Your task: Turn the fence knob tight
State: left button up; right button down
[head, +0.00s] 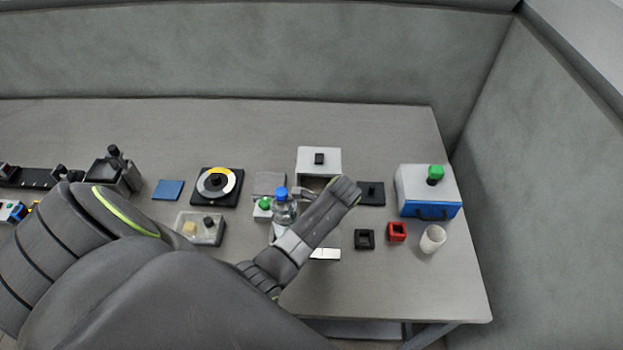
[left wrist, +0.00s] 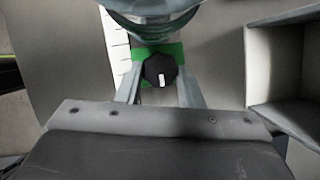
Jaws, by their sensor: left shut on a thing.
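The fence knob (left wrist: 160,70) is black with a white mark on its face. It stands on a green part (left wrist: 174,48) in the left wrist view. My left gripper (left wrist: 160,76) is shut on the knob, one finger on each side. In the head view my left arm reaches across the table and hides the knob; I cannot make out the fingertips there. My right gripper is not in view.
A clear bottle with a blue cap (head: 283,210) stands close by the arm; its round body shows just beyond the knob in the left wrist view (left wrist: 150,12). An open grey box (left wrist: 285,70) is to the right. A white scale (left wrist: 115,50) lies left.

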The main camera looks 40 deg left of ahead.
pick_arm(q)
jog(key=m+t, duration=0.1)
jog(key=m, duration=0.3)
jog(key=m+t, duration=0.1)
jog(key=m, duration=0.1)
jog(key=shift+s+m+t, duration=0.3)
jog(key=shift+s, duration=0.05)
dwell(0.5)
jog(key=o, duration=1)
jog(key=shift+c, duration=0.2)
jog(key=shift+r, duration=0.1)
